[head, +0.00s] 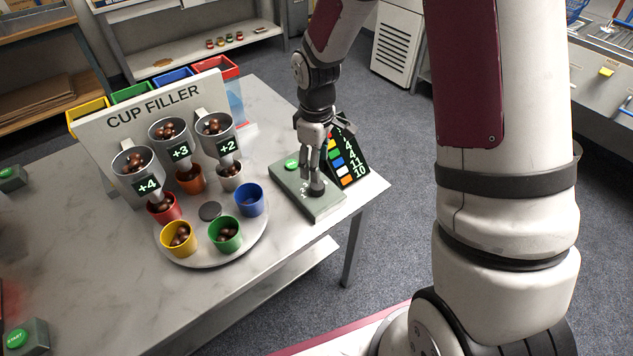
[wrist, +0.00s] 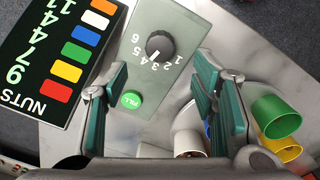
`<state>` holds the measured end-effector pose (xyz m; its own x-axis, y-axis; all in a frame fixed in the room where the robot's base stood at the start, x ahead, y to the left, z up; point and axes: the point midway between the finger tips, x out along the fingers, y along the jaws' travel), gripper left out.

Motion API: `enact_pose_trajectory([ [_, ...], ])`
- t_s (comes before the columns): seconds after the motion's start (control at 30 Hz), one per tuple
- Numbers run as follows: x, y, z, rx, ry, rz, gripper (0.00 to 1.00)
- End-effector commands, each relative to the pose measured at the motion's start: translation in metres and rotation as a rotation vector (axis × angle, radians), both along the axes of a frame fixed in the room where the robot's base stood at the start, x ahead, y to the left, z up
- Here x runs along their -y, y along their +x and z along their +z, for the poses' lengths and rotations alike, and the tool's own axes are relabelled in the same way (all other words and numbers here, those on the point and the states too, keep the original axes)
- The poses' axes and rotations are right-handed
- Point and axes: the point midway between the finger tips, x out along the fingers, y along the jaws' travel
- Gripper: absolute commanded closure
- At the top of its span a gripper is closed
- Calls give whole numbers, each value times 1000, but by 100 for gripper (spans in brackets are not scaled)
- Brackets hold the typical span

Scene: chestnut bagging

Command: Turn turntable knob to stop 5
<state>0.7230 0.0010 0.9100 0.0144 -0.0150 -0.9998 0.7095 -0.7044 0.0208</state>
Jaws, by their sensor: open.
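The black knob (wrist: 160,43) sits on a grey-green control box (wrist: 190,22), with numbers 1 to 6 around it. Its white pointer mark faces the numbers 3 and 4; I cannot tell exactly which. A green FILL button (wrist: 131,99) is on the same box. My gripper (wrist: 160,72) is open and empty, its fingers apart on either side of the knob's line in the wrist view. In the head view my gripper (head: 313,172) is above the box (head: 312,208), close over the knob (head: 317,187). The round turntable (head: 205,255) carries several coloured cups.
A NUTS colour chart (head: 349,160) stands beside the box. Three funnels marked +4, +3 and +2 hang on the CUP FILLER board (head: 205,92) over the red, orange and white cups. The yellow (head: 177,246) and green (head: 226,243) cups hold chestnuts; the blue cup (head: 249,207) looks empty.

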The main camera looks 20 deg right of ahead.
Motion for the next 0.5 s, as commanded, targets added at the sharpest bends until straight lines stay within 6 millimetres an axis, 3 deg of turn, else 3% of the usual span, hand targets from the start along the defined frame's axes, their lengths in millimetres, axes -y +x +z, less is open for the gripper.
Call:
enact_pose_trajectory([
  [0.2, 0, 0, -44, -4, 0, -1, 47],
  [0.5, 1, 1, -78, -1, -1, 0, 47],
])
